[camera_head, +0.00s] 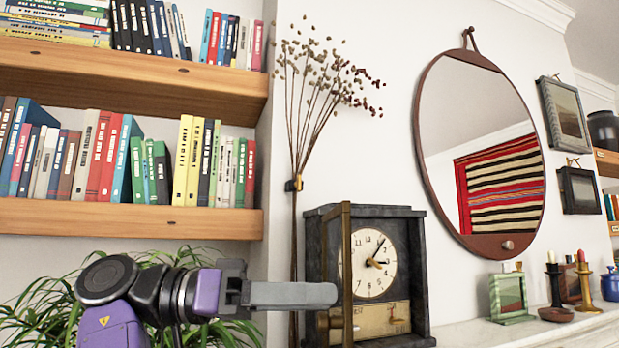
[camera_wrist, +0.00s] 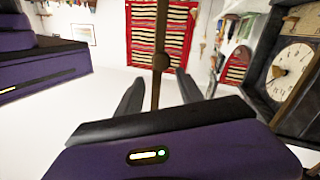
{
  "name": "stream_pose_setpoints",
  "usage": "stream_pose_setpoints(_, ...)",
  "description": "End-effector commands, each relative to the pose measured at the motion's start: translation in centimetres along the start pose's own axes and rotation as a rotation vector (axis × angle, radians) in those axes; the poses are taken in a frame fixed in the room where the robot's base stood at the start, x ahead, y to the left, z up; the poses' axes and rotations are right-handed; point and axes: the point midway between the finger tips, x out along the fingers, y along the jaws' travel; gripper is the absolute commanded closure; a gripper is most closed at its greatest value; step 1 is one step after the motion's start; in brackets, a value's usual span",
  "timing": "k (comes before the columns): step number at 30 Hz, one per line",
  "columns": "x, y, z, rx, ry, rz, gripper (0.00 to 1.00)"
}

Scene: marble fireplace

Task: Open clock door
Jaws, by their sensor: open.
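The clock (camera_head: 415,275) has a dark case and a white dial and stands on the mantel; its dial and case also show at the right of the wrist view (camera_wrist: 295,62). The clock door (camera_head: 347,235) is a narrow brass frame that looks nearly edge-on, standing out from the clock front. My gripper (camera_head: 328,295) is open beside the door. In the wrist view its fingers (camera_wrist: 160,93) lie on either side of the strip; contact cannot be told.
Dried flowers (camera_head: 300,130) rise left of the clock. A round mirror (camera_head: 480,150) hangs at right. A green frame (camera_head: 508,295) and candlesticks (camera_head: 556,300) stand on the mantel (camera_head: 500,330). Bookshelves (camera_head: 130,218) and a plant (camera_head: 40,310) are at left.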

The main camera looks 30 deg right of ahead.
Motion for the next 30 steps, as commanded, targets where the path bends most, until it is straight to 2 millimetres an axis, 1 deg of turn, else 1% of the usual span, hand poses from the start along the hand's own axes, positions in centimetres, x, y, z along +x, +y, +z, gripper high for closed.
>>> stream_pose_setpoints(1,0.1,0.4,-1.1,0.003,-0.002,0.0,0.56)
stream_pose_setpoints(3,0.1,0.9,-2.6,0.004,-0.002,0.0,0.56)
stream_pose_setpoints(18,0.0,4.5,-13.6,-0.001,-0.002,-0.001,0.56)
stream_pose_setpoints(21,-0.1,4.9,-15.0,-0.001,-0.001,-0.001,0.56)
stream_pose_setpoints(24,-0.1,5.2,-15.8,-0.002,-0.001,-0.001,0.56)
stream_pose_setpoints(30,-0.1,5.3,-16.3,0.0,0.0,0.0,0.56)
